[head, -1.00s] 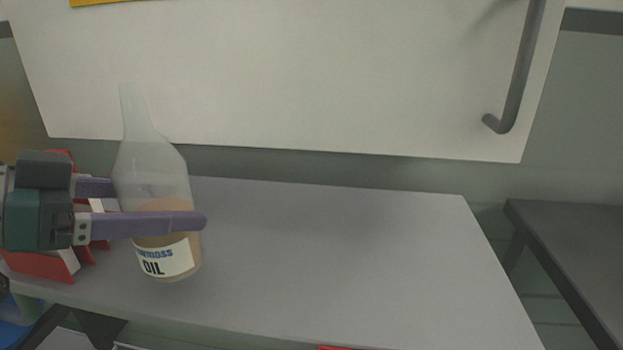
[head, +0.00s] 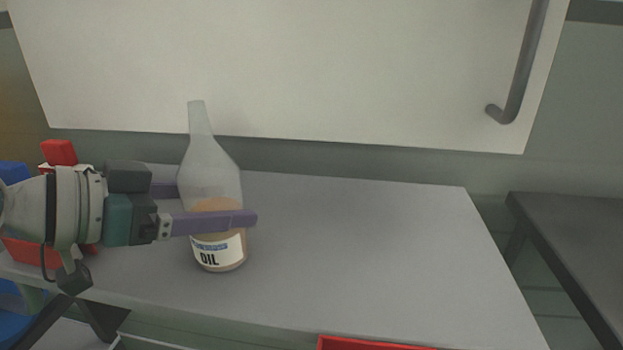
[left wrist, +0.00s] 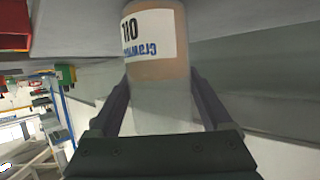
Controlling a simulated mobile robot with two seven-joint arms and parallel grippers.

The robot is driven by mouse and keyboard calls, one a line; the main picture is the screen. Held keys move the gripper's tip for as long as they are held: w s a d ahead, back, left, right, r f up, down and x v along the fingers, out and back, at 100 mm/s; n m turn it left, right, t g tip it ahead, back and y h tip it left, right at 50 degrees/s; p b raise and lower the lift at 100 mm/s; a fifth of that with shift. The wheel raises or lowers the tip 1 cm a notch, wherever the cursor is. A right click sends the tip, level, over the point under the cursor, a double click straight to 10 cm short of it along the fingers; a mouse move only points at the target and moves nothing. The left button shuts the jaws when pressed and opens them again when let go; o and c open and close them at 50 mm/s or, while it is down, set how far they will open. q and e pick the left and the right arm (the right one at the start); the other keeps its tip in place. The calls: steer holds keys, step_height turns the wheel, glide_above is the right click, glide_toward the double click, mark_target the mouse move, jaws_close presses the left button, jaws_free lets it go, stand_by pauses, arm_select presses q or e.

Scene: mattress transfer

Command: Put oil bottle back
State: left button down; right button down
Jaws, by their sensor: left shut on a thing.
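The oil bottle (head: 218,252) is a clear bottle with brownish oil and a white OIL label, standing nearly upright over the left part of the grey table (head: 370,250). My left gripper (head: 208,207) comes in from the left and is shut on the bottle around its middle, one purple finger in front and one behind. I cannot tell whether the bottle's base touches the table. In the left wrist view the bottle (left wrist: 160,70) appears upside down between the two fingers (left wrist: 162,100). My right gripper is not in view.
A white panel (head: 280,70) with a grey handle (head: 518,70) is behind the table. Red objects (head: 60,152) are at the left behind my arm. A red bin edge (head: 370,343) shows at the bottom. A dark table (head: 575,245) is at the right. The grey table's middle and right are clear.

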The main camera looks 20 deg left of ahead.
arm_select(q)
steer(key=shift+f, duration=0.15)
jaws_free()
